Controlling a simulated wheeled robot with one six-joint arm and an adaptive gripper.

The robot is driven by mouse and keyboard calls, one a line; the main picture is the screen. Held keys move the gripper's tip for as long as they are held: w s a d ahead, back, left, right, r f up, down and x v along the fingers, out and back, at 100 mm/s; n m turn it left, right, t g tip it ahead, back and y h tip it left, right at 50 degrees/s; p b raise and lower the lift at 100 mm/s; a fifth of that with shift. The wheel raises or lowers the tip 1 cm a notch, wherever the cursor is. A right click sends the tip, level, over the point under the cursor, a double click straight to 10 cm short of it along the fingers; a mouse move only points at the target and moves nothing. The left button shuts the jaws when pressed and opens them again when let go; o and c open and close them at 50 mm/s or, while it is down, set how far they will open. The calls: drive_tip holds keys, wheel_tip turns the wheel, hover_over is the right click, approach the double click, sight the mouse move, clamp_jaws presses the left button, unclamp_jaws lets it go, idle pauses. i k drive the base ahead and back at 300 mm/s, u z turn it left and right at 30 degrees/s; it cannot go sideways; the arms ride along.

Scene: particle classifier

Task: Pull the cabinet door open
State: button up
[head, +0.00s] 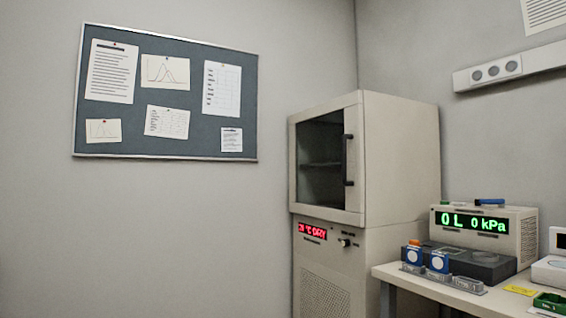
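The cabinet (402,165) is a beige upright box in the corner of the room. Its door (355,203) has a pale frame around a dark glass pane (321,160), and it appears closed. A dim shelf shows through the glass. A black vertical bar handle (348,160) is on the right side of the door. My gripper is not in view, so its distance from the handle cannot be told.
Below the door are a red display (312,231) and a knob (344,242). At right, a bench (400,277) holds an instrument with a green readout (474,222), blue-faced parts (414,257) and a green tray (551,302). A pinboard (166,95) hangs on the left wall.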

sight(353, 157)
drive_tip(key=z, duration=0.25)
drive_tip(key=i, duration=0.9)
drive_tip(key=u, duration=0.4)
drive_tip(key=i, duration=1.1)
drive_tip(key=u, duration=0.65)
